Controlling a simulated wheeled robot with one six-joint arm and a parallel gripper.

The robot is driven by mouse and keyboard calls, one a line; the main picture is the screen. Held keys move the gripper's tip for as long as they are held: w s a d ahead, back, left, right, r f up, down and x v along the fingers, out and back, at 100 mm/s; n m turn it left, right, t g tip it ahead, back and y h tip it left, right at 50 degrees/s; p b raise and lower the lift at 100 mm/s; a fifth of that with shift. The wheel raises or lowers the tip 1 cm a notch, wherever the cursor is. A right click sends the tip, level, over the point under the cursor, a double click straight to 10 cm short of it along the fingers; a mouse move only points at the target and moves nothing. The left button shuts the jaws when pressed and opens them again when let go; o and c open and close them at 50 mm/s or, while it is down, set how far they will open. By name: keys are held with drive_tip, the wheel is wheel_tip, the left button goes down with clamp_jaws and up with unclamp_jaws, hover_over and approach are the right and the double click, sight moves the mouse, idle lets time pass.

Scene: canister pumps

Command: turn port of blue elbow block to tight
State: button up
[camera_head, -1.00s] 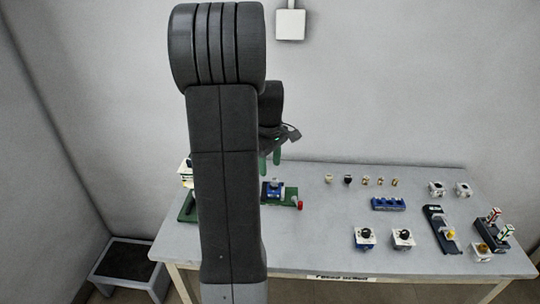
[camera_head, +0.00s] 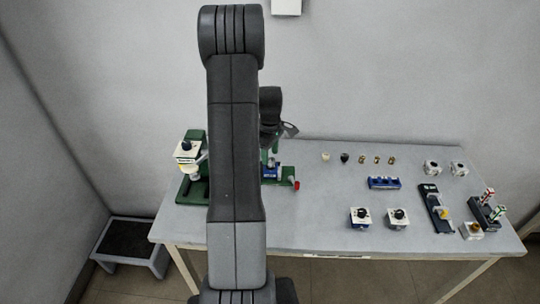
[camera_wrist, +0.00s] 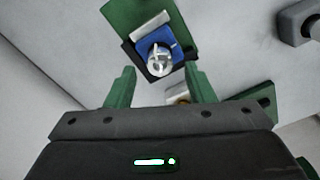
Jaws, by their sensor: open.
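The blue elbow block (camera_head: 272,174) sits on a green base plate (camera_head: 286,180) left of the table's middle, partly hidden behind my arm. In the wrist view the blue block (camera_wrist: 145,47) is ahead of my gripper, with a round silver port (camera_wrist: 158,62) facing the camera. My gripper (camera_wrist: 157,80) has two green fingers, spread apart and empty. The port shows between and beyond the fingertips, and I see no contact. In the head view my gripper (camera_head: 271,150) is just above the block, mostly hidden by my arm.
A green stand with a white-topped unit (camera_head: 188,150) is left of my arm. A red knob (camera_head: 297,185) is at the base plate's right end. A blue rail (camera_head: 384,183), two dial blocks (camera_head: 360,217) and several small fittings stand to the right. The table's front middle (camera_head: 310,230) is clear.

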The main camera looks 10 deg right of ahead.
drive_tip(key=shift+f, duration=1.1)
drive_tip(key=c, duration=1)
drive_tip(key=shift+m, duration=0.4)
drive_tip(key=shift+f+m+b, duration=0.1)
drive_tip(key=shift+m+b, duration=0.75)
drive_tip(key=shift+m, duration=0.15)
drive_tip(key=m+b, duration=0.2)
drive_tip(key=m, duration=0.2)
drive_tip(key=shift+d, duration=0.1)
drive_tip(key=m+b, duration=0.1)
drive_tip(key=m, duration=0.4)
drive_tip(key=shift+m+b, duration=0.5)
drive_tip(key=shift+m, duration=1.3)
